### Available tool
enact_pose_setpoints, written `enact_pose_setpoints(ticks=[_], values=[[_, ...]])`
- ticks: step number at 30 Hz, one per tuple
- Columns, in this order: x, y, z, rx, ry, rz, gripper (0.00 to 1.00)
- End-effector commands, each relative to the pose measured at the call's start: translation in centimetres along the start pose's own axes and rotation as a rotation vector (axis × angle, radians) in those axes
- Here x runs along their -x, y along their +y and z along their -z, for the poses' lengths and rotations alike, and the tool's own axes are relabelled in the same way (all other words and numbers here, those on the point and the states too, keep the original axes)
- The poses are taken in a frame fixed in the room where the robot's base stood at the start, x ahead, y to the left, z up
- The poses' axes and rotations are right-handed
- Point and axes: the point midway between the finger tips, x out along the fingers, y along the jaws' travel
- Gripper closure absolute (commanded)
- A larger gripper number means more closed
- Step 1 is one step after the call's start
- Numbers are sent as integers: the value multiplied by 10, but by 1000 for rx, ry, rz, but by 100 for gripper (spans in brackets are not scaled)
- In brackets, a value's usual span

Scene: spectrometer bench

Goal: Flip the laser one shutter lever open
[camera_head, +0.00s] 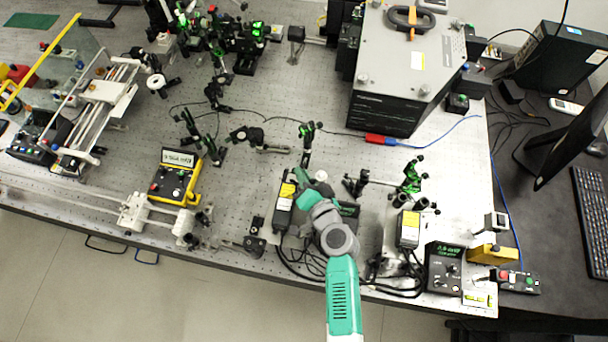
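My gripper (302,176) is at the end of my green and grey arm, low over the front middle of the optical bench (300,100). Its fingers are too small and too much covered by my wrist to tell open from shut. A black laser-like box with a yellow and white label (285,203) stands just left of my gripper. A similar box with a yellow and white label (408,228) stands farther right. I cannot tell which one is laser one. No shutter lever can be made out, and my wrist hides part of the area beside the left box.
Optic mounts (307,132) stand close beyond my gripper, with more (411,178) to the right. A large grey instrument (400,70) stands at the back. A yellow-edged controller (175,178) is at left, and a black display unit (444,268) at right. Cables run along the front edge.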

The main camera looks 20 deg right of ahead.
Motion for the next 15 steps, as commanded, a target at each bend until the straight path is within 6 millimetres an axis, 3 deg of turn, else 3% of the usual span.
enact_pose_setpoints(ticks=[15], values=[[-2, 10, -4, -83, 29, 65, 100]])
